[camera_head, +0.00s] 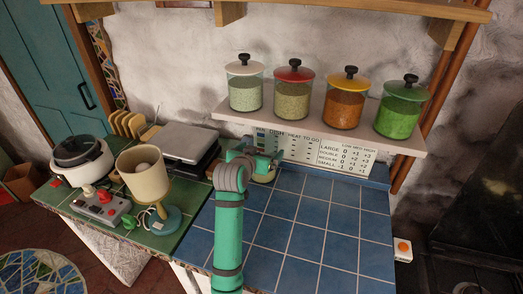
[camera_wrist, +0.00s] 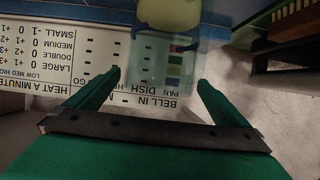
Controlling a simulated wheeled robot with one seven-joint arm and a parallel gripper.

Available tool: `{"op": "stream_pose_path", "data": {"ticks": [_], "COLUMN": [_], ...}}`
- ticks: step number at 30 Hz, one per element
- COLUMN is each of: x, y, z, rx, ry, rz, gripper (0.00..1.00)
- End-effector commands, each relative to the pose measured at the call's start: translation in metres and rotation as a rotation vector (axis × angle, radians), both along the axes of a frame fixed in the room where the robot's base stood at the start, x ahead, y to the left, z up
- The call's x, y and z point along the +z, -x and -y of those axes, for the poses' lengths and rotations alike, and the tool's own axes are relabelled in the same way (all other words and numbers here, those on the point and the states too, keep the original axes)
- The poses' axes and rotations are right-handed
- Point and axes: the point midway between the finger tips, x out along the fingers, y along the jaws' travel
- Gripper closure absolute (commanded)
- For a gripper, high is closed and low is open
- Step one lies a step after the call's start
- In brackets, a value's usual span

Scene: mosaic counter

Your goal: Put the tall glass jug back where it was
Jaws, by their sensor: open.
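The tall glass jug seems to be the clear, bluish vessel in the wrist view (camera_wrist: 165,52), with something yellowish at its top edge in that picture. It lies ahead of and between the two green fingers of my gripper (camera_wrist: 160,78), which are spread apart and empty. In the head view my gripper (camera_head: 254,160) is at the back of the blue tiled counter, in front of the printed sign. A pale yellowish part of the jug (camera_head: 264,177) shows beside it; the rest is hidden by my gripper or too clear to make out.
A shelf (camera_head: 352,131) with several lidded jars overhangs the back of the blue tiled counter (camera_head: 310,235). On the left stand a lamp (camera_head: 143,172), a rice cooker (camera_head: 82,158), a red-buttoned box (camera_head: 100,208) and a grey appliance (camera_head: 185,145). The front and right tiles are clear.

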Motion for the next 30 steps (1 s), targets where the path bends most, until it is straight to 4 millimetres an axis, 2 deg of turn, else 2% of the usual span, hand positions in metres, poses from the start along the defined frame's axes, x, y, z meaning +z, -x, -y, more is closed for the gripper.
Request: {"op": "stream_pose_path", "data": {"ticks": [9, 15, 21, 30], "x": [0.025, 0.035, 0.040, 0.040], "y": [0.056, 0.081, 0.091, 0.091], "z": [-0.016, -0.027, -0.031, -0.031], "rx": [-0.002, 0.001, 0.003, 0.002], "ry": [0.001, 0.000, 0.000, 0.000], "rz": [0.003, 0.001, 0.001, 0.000], "gripper": [0.00, 0.00, 0.00, 0.00]}}
